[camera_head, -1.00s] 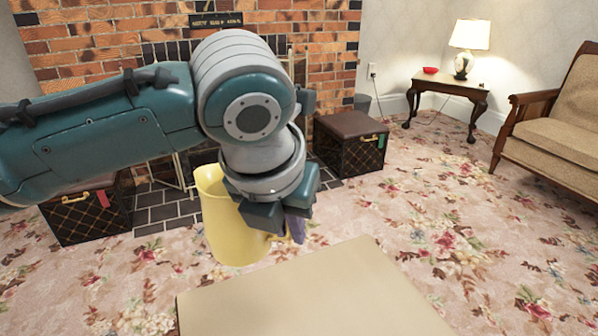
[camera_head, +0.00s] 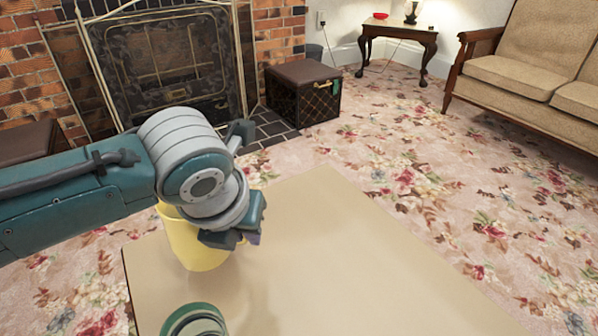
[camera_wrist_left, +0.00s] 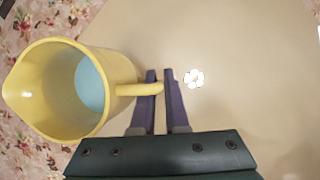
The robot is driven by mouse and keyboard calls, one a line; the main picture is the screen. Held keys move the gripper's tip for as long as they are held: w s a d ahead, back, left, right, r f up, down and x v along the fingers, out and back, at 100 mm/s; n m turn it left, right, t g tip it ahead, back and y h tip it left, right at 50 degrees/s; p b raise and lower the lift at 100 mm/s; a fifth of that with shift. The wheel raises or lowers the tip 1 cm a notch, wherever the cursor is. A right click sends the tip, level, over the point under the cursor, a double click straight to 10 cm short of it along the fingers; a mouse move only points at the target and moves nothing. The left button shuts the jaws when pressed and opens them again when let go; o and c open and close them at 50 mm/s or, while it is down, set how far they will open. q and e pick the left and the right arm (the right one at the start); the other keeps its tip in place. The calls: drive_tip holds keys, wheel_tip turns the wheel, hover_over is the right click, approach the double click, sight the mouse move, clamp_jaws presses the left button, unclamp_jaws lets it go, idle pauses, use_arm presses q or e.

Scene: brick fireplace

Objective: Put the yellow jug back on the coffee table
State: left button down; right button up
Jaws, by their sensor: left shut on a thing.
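The yellow jug (camera_head: 192,245) is upright over the near-left part of the beige coffee table (camera_head: 340,255). My left gripper (camera_head: 248,237) is shut on the jug's handle from the right side. In the left wrist view the handle (camera_wrist_left: 140,89) passes between the two purple fingers (camera_wrist_left: 160,84), and the jug's pale blue inside (camera_wrist_left: 90,84) shows. My arm hides part of the jug's rim in the head view. I cannot tell whether its base touches the tabletop. My right gripper is not in view.
A dark checked box stool (camera_head: 303,98) stands by the fireplace (camera_head: 165,65). A sofa (camera_head: 530,65) and a side table (camera_head: 398,35) are at the back right.

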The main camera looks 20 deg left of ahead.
use_arm(q)
wheel_tip(320, 180, down, 3)
drive_tip(key=shift+r+b, duration=0.1)
drive_tip(key=shift+b, duration=0.45)
drive_tip(key=shift+r, duration=0.1)
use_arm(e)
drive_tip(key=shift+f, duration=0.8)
use_arm(q)
drive_tip(key=c, duration=0.9)
unclamp_jaws()
